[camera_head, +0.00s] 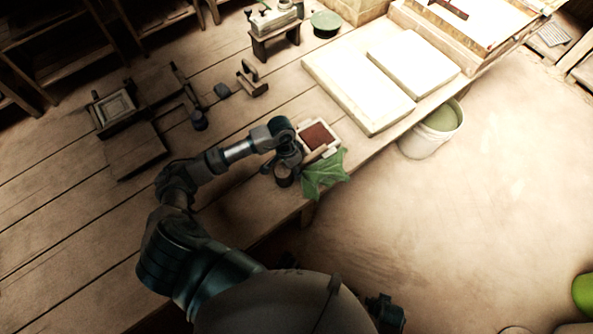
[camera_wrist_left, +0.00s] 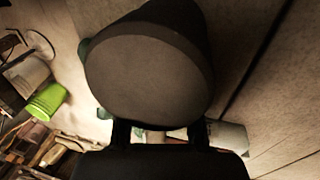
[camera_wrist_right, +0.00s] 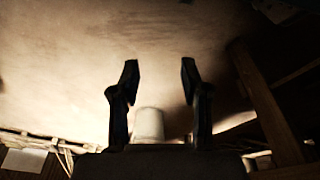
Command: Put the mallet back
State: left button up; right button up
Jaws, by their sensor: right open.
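My left gripper (camera_head: 290,158) is over the bench near its front edge, next to a frame with red-brown filling. A dark, round mallet head (camera_head: 284,176) shows just below it. In the left wrist view the mallet (camera_wrist_left: 150,80) fills the middle, its broad round face towards the camera, right at the fingers of my left gripper (camera_wrist_left: 160,135). The fingers appear closed on it; its handle is hidden. In the right wrist view my right gripper (camera_wrist_right: 159,75) is open and empty, with pale floor beyond it.
The frame (camera_head: 317,137) and a green cloth (camera_head: 325,174) lie close to the left gripper. Pale slabs (camera_head: 345,90) lie further right. A bucket (camera_head: 430,132) stands on the floor. A wooden press (camera_head: 115,108) and small tools are at left. Bare planks lie between.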

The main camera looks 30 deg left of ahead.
pick_arm(q)
jog(key=shift+o, duration=1.1)
jog(key=shift+a, duration=0.2)
jog(key=shift+d, duration=0.3)
jog(key=shift+d+r, duration=0.2)
jog(key=shift+d, duration=0.1)
jog(key=shift+a+r+p, duration=0.1)
jog(key=shift+r+p, duration=0.25)
jog(key=shift+r, duration=0.2)
jog(key=v, duration=1.1)
pick_arm(e)
jog(key=shift+s+d+f, duration=0.1)
jog(key=shift+s+f, duration=0.05)
jog(key=shift+f, duration=0.4)
jog(key=shift+s+d+f, duration=0.1)
jog(key=shift+s+f, duration=0.05)
jog(key=shift+f, duration=0.4)
pick_arm(q)
jog(key=shift+a, duration=0.3)
pick_arm(e)
jog(key=shift+a+r, duration=0.1)
jog(key=shift+a, duration=0.2)
